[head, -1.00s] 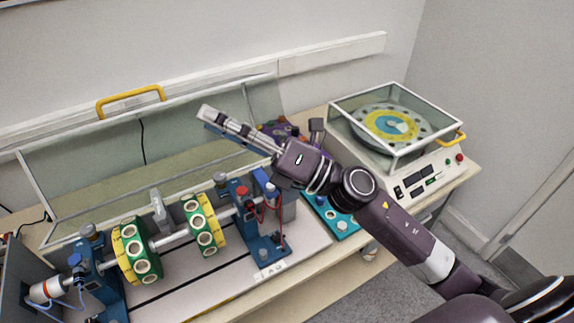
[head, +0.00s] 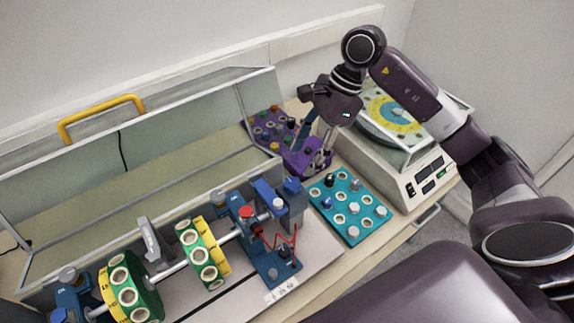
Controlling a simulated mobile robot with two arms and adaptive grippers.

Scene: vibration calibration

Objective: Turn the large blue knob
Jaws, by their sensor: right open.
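A dark blue knob (head: 291,186) sits at the top right of the blue bearing stand (head: 268,245). It looks like the largest blue knob here. Smaller blue knobs show on the teal board (head: 352,233) and the purple board (head: 262,139). My right gripper (head: 313,160) points down over the right end of the purple board, behind and right of the dark blue knob and apart from it. It is open. I cannot tell whether its fingertips touch the purple board, part of which they hide. My left gripper is not in view.
A shaft with green and yellow discs (head: 133,290) stands left of the stand. A clear cover with a yellow handle (head: 100,115) is raised behind it.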

